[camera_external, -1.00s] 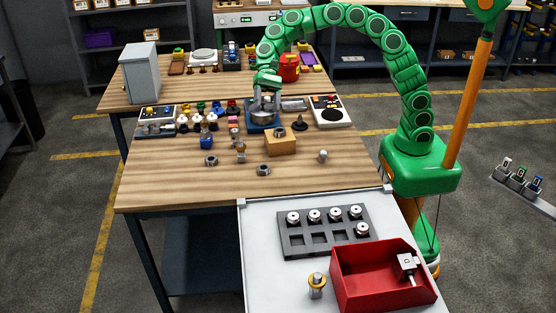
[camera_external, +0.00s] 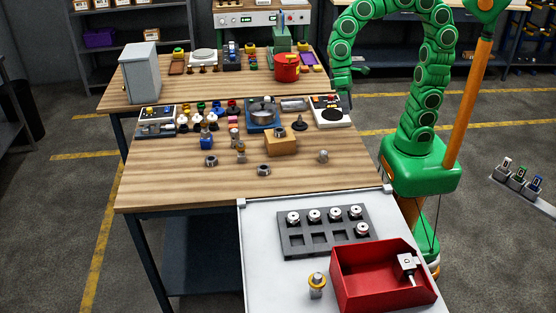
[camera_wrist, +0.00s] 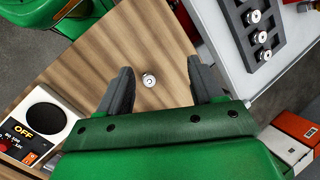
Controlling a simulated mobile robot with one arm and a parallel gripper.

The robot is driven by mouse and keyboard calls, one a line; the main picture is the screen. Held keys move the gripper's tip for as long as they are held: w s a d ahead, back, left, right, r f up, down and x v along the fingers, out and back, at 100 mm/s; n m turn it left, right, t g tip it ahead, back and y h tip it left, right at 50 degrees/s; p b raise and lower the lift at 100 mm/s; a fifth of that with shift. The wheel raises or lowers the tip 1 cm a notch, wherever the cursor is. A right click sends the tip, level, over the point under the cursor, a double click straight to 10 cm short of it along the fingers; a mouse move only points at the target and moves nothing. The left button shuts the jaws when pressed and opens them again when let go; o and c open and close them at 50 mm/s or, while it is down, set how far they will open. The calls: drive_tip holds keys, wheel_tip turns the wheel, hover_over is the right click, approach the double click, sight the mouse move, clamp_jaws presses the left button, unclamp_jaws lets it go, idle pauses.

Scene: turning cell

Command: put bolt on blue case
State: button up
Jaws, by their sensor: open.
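A small silver piece that looks like the bolt (camera_external: 323,156) stands on the right part of the wooden table. In the wrist view the bolt (camera_wrist: 149,80) shows from above, between the two dark fingers in the picture but apart from them. My gripper (camera_wrist: 161,68) is open and empty; in the external view my gripper (camera_external: 345,97) hangs above the table's right edge, behind the bolt. A small blue block (camera_external: 206,142) stands left of centre with something on top. A blue base (camera_external: 250,128) lies under a metal pot. I cannot tell which is the blue case.
A white device with a black disc (camera_external: 331,111) stands at the right edge. A wooden block (camera_external: 281,145) with a metal ring is left of the bolt. Loose nuts (camera_external: 264,170) lie in front. A grey rack (camera_external: 285,246) and red bin (camera_external: 345,285) are on the front table.

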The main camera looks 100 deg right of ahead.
drive_tip(key=s+d+f+n+h, duration=0.2)
drive_tip(key=s+d, duration=0.2)
drive_tip(key=s, duration=0.5)
drive_tip(key=s+d+f+n+h, duration=0.2)
drive_tip(key=s+d, duration=0.2)
drive_tip(key=s, duration=0.5)
drive_tip(key=shift+s+d+f+n+h, duration=0.2)
drive_tip(key=shift+f+n+h, duration=0.1)
drive_tip(key=shift+n, duration=0.1)
